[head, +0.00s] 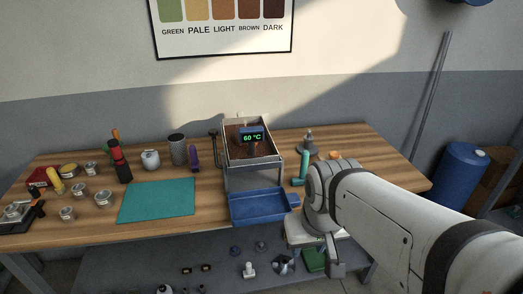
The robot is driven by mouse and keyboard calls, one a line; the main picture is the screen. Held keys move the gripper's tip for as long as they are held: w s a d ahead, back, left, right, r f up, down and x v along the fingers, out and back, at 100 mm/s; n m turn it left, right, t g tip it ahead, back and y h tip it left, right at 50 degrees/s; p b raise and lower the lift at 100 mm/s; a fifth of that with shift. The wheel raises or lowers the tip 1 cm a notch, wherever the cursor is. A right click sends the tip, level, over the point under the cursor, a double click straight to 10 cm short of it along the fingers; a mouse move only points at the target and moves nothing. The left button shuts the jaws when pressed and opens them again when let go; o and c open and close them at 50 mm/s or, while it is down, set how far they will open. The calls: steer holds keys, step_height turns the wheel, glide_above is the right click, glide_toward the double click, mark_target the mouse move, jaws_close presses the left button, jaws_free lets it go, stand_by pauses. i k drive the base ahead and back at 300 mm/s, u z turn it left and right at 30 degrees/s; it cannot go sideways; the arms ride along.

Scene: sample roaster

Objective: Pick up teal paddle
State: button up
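A narrow teal item (304,164), likely the teal paddle, stands upright or leans on the wooden table just right of the roaster. A short teal piece shows at its lower left; I cannot tell if it is the same item. My arm comes in from the lower right and its wrist covers the table just right of and below the teal item. My gripper (335,268) appears to point down near the table's front edge, apart from the teal item. Its fingers are too unclear to tell open from shut.
The roaster (253,177) with a 60 °C display stands mid-table, a blue tray (262,219) in front. A teal mat (157,215) lies left. The table's right end is fairly clear.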

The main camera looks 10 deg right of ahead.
mark_target(300, 181)
steer(key=z, duration=0.05)
steer(key=i, duration=1)
steer(key=u, duration=0.05)
